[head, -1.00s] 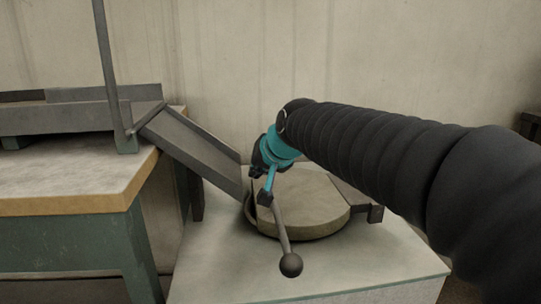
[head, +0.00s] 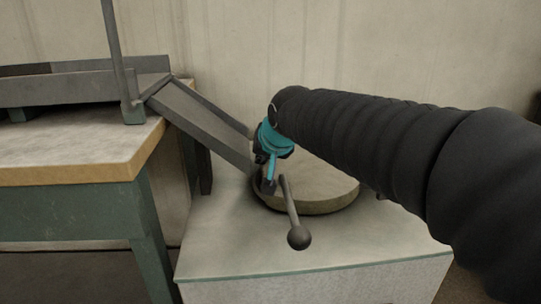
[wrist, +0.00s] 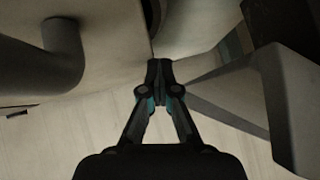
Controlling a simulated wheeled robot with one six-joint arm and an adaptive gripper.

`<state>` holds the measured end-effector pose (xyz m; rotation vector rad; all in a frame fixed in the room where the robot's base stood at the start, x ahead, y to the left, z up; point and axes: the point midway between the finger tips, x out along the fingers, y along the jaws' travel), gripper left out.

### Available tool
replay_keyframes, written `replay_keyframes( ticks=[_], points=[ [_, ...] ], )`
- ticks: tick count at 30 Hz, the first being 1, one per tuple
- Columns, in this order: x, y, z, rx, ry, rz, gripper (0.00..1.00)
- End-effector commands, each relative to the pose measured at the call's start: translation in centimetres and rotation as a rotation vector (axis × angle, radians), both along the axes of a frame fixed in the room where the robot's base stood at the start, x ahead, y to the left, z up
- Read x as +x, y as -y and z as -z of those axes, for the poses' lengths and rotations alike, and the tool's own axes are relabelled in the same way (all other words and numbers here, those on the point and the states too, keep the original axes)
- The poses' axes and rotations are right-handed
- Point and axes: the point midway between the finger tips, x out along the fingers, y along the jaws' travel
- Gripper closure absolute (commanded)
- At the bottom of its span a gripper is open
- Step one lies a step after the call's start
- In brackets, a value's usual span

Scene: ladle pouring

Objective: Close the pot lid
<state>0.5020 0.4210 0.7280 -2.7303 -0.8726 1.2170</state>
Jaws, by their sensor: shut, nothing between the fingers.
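The pot lid (head: 325,183) is a thick, pale round disc lying roughly flat on top of the pot at the low pale stand in the head view. A dark bar handle with a ball knob (head: 298,237) extends from the lid's left side toward the front. My gripper (head: 268,186) is shut and empty, pointing down at the lid's left edge, just left of the handle's upper end. I cannot tell whether it touches the lid. In the wrist view, the shut fingertips (wrist: 158,68) are beside the lid's pale surface (wrist: 105,45), and the handle (wrist: 52,65) curves at left.
A grey sloping chute (head: 205,125) runs from the workbench (head: 75,155) down to the pot, close to my gripper's left. The pale stand (head: 310,245) has bare room in front of the pot. My arm covers the right side.

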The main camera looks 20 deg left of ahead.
Motion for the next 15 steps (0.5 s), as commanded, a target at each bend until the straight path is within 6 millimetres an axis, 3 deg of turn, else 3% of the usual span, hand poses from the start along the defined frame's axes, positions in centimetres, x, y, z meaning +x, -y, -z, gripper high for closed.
replay_keyframes(
  ticks=[1,4,11,15],
  points=[
    [-0.1,0.0,1.1,-0.017,-0.020,0.000,1.00],
    [-0.1,0.1,0.2,-0.017,-0.019,0.000,1.00],
    [0.3,0.4,-4.8,-0.002,-0.003,0.007,1.00],
    [-1.8,1.5,-6.4,0.000,0.001,0.004,1.00]
  ],
)
